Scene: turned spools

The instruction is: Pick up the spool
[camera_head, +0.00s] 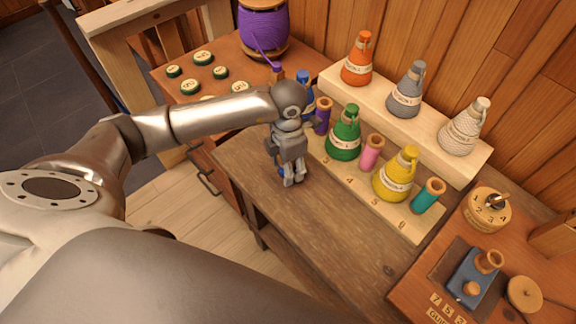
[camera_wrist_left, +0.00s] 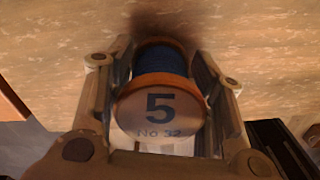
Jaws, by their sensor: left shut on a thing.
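My left gripper (camera_head: 291,178) is over the dark wooden table, in front of the row of bottles and spools, pointing down. In the left wrist view its two fingers (camera_wrist_left: 165,100) are shut on a blue spool (camera_wrist_left: 160,60), one on each side. The spool's wooden end (camera_wrist_left: 160,110) faces the camera and reads "5" and "No 32". In the head view the gripper hides most of this spool. I cannot tell whether it touches the table. My right gripper is not in view.
A wooden rack (camera_head: 425,232) holds upright purple (camera_head: 323,117), pink (camera_head: 371,153) and teal (camera_head: 427,198) spools among green (camera_head: 344,135) and yellow (camera_head: 395,178) bottles. A raised shelf (camera_head: 395,121) behind holds more bottles. The table's front (camera_head: 315,225) is bare.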

